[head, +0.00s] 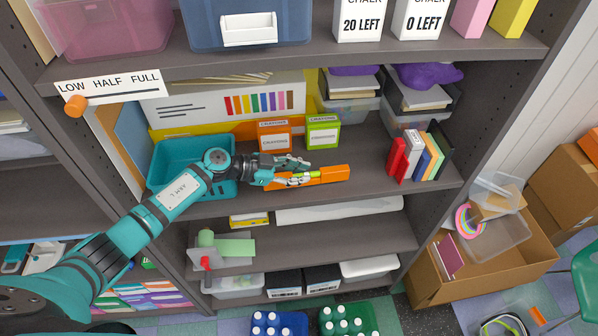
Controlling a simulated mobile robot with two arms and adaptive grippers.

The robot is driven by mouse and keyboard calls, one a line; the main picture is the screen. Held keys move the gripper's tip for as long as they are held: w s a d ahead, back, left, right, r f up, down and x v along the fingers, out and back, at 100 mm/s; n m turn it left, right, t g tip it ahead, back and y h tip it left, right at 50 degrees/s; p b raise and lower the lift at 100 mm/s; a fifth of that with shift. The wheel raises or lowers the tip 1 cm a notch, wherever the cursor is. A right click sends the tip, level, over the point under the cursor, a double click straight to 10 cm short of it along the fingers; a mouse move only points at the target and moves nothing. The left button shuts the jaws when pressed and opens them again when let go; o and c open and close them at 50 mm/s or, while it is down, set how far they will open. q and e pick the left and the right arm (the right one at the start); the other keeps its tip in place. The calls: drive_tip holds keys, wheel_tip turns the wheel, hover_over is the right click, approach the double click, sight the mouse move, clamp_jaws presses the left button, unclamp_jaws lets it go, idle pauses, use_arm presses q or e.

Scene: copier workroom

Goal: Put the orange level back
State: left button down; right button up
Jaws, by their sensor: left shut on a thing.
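The orange level (335,174) is a short bar with a yellow-green vial near its middle. It lies nearly level across the front of the middle shelf (390,190). My left gripper (290,172) comes in from the left and is shut on the left part of the level, so its fingers hide some of it. I cannot tell whether the level touches the shelf board or hangs just above it. My right gripper is not in view.
A teal bin (165,165) stands left of the level. Orange (275,138) and green (322,132) crayon boxes stand behind it. Several small books (420,155) stand at right; shelf between is clear. An open cardboard box (430,275) sits on the floor at right.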

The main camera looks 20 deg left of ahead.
use_arm(q)
drive_tip(key=shift+f, duration=0.3)
